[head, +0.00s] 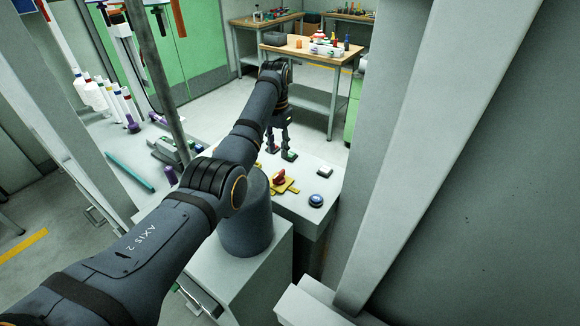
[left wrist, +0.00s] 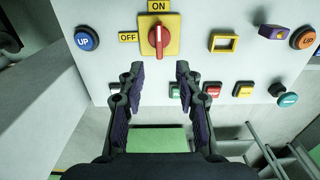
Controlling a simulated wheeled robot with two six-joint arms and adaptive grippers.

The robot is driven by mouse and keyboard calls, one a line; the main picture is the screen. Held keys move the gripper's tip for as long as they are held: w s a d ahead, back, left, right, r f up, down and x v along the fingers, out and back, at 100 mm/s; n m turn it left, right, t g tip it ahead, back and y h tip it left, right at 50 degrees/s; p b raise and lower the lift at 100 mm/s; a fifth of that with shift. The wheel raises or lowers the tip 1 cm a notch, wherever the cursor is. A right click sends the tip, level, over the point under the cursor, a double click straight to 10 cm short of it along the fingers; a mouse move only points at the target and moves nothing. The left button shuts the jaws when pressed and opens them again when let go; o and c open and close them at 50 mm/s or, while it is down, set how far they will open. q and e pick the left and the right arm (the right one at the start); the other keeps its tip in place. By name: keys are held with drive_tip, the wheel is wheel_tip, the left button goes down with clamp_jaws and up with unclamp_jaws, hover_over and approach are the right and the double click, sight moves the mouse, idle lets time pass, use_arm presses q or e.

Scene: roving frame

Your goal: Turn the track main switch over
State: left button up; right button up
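The red rotary switch (left wrist: 159,37) sits on a yellow plate in the left wrist view. An ON label (left wrist: 159,6) is above it and an OFF label (left wrist: 128,38) to its left. Its handle stands upright, in line with ON. In the head view the red switch (head: 279,177) is on the pale panel top. My left gripper (head: 281,152) is over the panel, beyond the switch. In the left wrist view my left gripper (left wrist: 160,70) is open and empty, its fingertips just below the switch in the picture, apart from it. My right gripper is not in view.
Around the switch are a blue UP button (left wrist: 86,39), an orange UP button (left wrist: 303,38), an empty yellow frame (left wrist: 211,43), a purple block (left wrist: 271,31), and red (left wrist: 212,90) and green (left wrist: 288,100) buttons. A workbench (head: 310,48) stands behind; a grey post (head: 400,150) is at right.

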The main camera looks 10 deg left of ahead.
sight(279, 174)
use_arm(q)
drive_tip(key=shift+s+a+f+p, duration=0.15)
drive_tip(key=shift+s+f+p, duration=0.1)
drive_tip(key=shift+f, duration=0.2)
drive_tip(key=shift+s+a+f+p, duration=0.1)
drive_tip(key=shift+s+f, duration=0.15)
drive_tip(key=shift+f, duration=0.2)
drive_tip(key=shift+w+d+f, duration=0.15)
drive_tip(key=shift+d+f, duration=0.05)
drive_tip(key=shift+f, duration=0.85)
drive_tip(key=f, duration=0.5)
drive_tip(key=shift+w+d+f+p, duration=0.1)
drive_tip(key=shift+w+d+p, duration=0.05)
drive_tip(key=shift+w+p, duration=0.15)
drive_tip(key=shift+f, duration=0.4)
drive_tip(key=shift+s+f, duration=0.1)
drive_tip(key=shift+f, duration=0.1)
drive_tip(key=c, duration=0.4)
clamp_jaws()
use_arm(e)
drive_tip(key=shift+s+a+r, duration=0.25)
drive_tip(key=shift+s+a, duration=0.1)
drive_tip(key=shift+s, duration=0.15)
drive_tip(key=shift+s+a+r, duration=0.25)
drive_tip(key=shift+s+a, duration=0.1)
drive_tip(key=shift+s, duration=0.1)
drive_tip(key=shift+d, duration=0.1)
